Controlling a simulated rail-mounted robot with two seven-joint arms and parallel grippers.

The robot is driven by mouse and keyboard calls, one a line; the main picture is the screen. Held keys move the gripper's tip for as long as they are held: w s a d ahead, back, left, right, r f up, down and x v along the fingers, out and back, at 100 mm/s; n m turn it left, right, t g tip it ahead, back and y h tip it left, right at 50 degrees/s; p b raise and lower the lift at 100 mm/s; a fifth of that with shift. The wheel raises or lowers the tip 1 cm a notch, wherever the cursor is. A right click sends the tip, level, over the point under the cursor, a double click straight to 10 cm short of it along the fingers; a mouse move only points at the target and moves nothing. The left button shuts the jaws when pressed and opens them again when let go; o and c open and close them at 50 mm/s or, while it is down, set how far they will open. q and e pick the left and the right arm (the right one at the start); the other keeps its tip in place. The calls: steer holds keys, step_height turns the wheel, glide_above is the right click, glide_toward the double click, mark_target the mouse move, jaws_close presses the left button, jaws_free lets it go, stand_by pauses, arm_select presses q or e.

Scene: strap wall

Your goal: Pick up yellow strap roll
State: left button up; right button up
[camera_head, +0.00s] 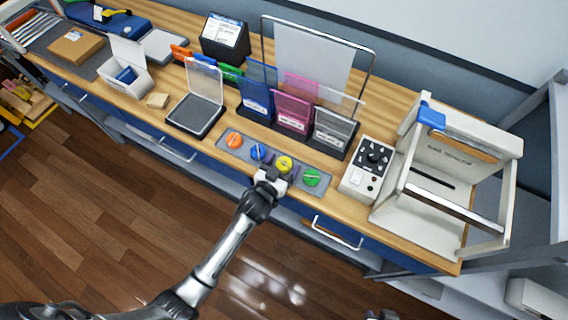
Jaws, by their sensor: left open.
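The yellow strap roll (285,163) sits on the grey strip (325,184) along the bench's front edge, third from the left in a row of coloured rolls. The orange roll (233,139) and the blue roll (257,152) are to its left, and the green roll (312,177) is to its right. My left gripper (274,175) is open just in front of the yellow roll, overlapping its near side in the picture. I cannot tell whether they touch. My right gripper is not in view.
Behind the rolls stand upright blue, pink and clear card holders (292,112). A white control box (368,168) and a large white frame machine (410,216) stand to the right. An open clear-lidded case (190,117) is to the left. Drawer handles (338,236) project from the bench front.

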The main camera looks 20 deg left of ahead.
arm_select(q)
steer(key=c, duration=1)
steer(key=shift+r, duration=0.1)
